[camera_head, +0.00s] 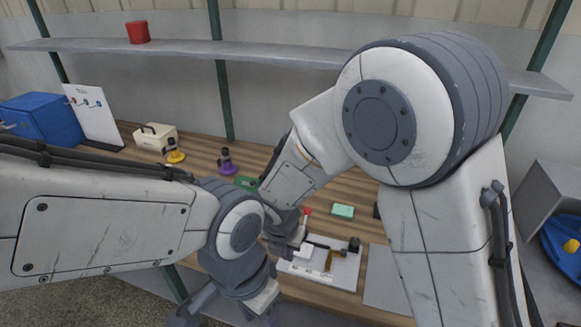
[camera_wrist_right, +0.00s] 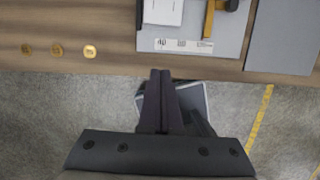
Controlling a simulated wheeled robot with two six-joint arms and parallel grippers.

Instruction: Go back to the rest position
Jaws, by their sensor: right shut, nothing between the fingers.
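My right gripper (camera_wrist_right: 160,76) shows in the right wrist view. Its dark fingers are shut together with nothing between them. It is over the floor just in front of the table's front edge, apart from the board above it in that picture. In the head view my right arm bends over the right half and its forearm runs down to the left, partly hidden behind my left arm. My left arm comes in from the left, its wrist bent down near the bottom middle. Its fingers cannot be made out clearly.
The wooden table (camera_head: 203,150) carries a white tool board (camera_head: 345,272), a green box (camera_head: 343,211), a blue box (camera_head: 45,118), a white panel (camera_head: 94,112) and a cream case (camera_head: 155,137). A shelf (camera_head: 270,49) holds a red pot (camera_head: 138,32).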

